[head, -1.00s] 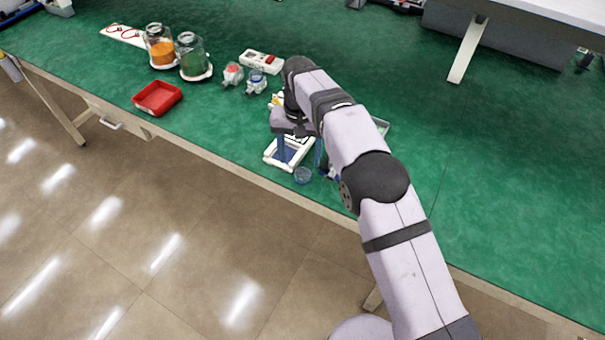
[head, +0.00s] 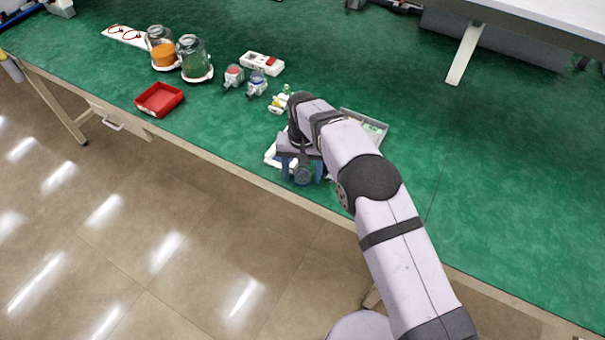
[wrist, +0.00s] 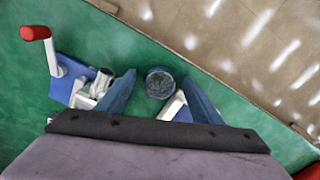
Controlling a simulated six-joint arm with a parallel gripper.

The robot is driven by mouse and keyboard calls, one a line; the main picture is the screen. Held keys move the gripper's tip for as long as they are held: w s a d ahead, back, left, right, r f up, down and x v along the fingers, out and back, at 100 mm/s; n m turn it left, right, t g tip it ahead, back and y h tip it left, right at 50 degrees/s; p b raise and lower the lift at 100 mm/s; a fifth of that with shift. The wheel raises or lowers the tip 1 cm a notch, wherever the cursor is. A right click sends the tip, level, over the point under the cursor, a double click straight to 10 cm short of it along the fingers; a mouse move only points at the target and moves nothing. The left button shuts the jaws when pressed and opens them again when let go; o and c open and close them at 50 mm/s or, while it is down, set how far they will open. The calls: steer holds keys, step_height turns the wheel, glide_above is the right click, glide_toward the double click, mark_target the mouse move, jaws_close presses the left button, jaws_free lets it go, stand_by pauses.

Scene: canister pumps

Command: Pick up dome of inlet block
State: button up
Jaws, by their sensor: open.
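The dome (head: 302,177) is a small round clear cap, lying on the green bench near its front edge. In the wrist view the dome (wrist: 160,82) shows as a dark, see-through disc between my fingers. My gripper (head: 303,180) is open, with a blue finger on either side of the dome; it also shows in the wrist view (wrist: 159,79). I cannot tell whether either finger touches the dome. A white frame (head: 274,157) is mostly hidden behind my gripper. I cannot make out which part is the inlet block.
A blue-and-white device with a red-knobbed crank (wrist: 50,55) stands left of the fingers in the wrist view. A grey tray (head: 378,127) is partly behind my arm. A red tray (head: 160,99), orange jar (head: 163,55) and green jar (head: 194,59) stand left. The bench's front edge is close.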

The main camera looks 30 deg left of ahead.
mark_target(302, 176)
steer(key=c, duration=1.1)
steer(key=shift+r, duration=0.15)
step_height(302, 176, up, 10)
steer(key=f+b, duration=0.1)
steer(key=b, duration=0.1)
steer(key=w+d+r+m+p, duration=0.3)
steer(key=w+d+p, duration=0.4)
steer(key=p, duration=0.6)
steer(key=shift+w+d+r+m, duration=0.15)
steer(key=shift+w+d+m, duration=0.1)
steer(key=shift+w+m, duration=0.35)
steer(key=shift+s, duration=0.1)
